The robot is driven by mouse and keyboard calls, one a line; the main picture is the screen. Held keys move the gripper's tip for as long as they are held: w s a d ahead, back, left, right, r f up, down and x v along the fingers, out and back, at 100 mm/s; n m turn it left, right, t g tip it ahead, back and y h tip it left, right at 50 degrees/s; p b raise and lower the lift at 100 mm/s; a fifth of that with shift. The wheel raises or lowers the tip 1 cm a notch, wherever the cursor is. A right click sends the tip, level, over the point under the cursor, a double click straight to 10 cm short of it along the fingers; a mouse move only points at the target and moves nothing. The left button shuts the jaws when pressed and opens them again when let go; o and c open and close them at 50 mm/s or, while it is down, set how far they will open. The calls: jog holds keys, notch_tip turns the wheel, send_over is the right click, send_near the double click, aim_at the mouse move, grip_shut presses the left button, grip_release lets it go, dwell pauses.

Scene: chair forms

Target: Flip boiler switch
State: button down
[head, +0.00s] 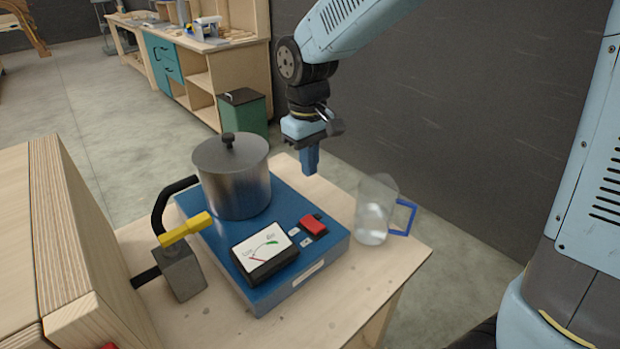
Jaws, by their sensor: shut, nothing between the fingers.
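The boiler is a blue box (335,238) on a wooden table. A silver lidded pot (236,185) stands on its back left part. A red switch (313,225) sits on its top at the right, beside a white gauge (265,248) with a red needle and a green mark. My gripper (310,168) points down above the back right of the boiler, with its blue fingers together and empty. It is apart from the switch, which is in full view.
A clear jug (375,212) with a blue handle stands right of the boiler. A yellow-handled valve (185,229) with a black pipe is at its left. A plywood box (60,220) fills the left foreground. The table's front right (345,305) is bare.

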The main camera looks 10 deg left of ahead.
jog(key=shift+r, duration=0.4)
jog(key=s+d+r+m+t, duration=0.15)
jog(key=d+r, duration=0.25)
jog(key=d, duration=0.4)
jog(key=d+r+m+t, duration=0.1)
jog(key=d+r+m, duration=0.25)
jog(key=d, duration=0.55)
jog(key=s+d+r+m+t, duration=0.1)
jog(key=s+d+m, duration=0.1)
jog(key=s+d, duration=0.3)
jog(key=s+d+r+m+t, duration=0.2)
jog(key=s+d, duration=0.2)
jog(key=d, duration=0.3)
jog(key=shift+s+d+r+m, duration=0.3)
jog(key=shift+s+d, duration=0.1)
